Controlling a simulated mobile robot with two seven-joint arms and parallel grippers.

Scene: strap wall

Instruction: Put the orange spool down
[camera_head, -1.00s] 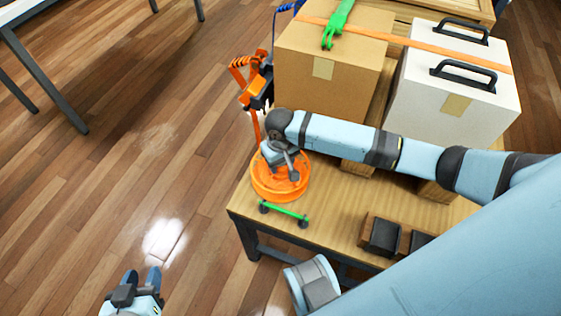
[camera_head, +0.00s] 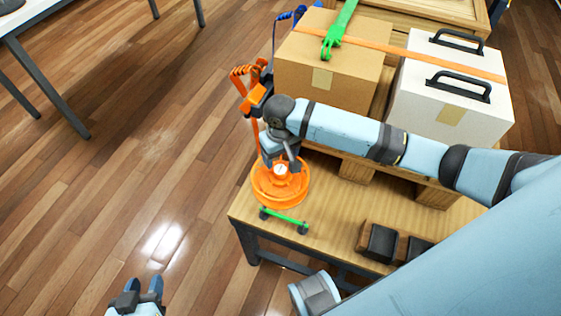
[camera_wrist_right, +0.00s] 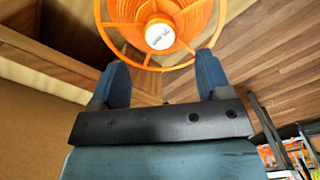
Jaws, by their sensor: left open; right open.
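The orange spool (camera_head: 281,197) lies flat near the left corner of the wooden table, with its spoked hub and pale round label facing up. In the right wrist view the spool (camera_wrist_right: 187,20) is just beyond the fingertips, with its label in plain sight. My right gripper (camera_head: 279,153) is at the spool's far side, open, with nothing between its fingers; it also shows in the right wrist view (camera_wrist_right: 163,78). Its fingers are partly hidden in the head view. My left gripper (camera_head: 143,286) is open and empty over the floor at the bottom left.
A green bar (camera_head: 284,221) with dark end knobs sits at the table edge in front of the spool. Behind are a cardboard box (camera_head: 335,85) and a white case (camera_head: 430,100) under an orange strap. Dark blocks (camera_head: 381,243) lie at the front right.

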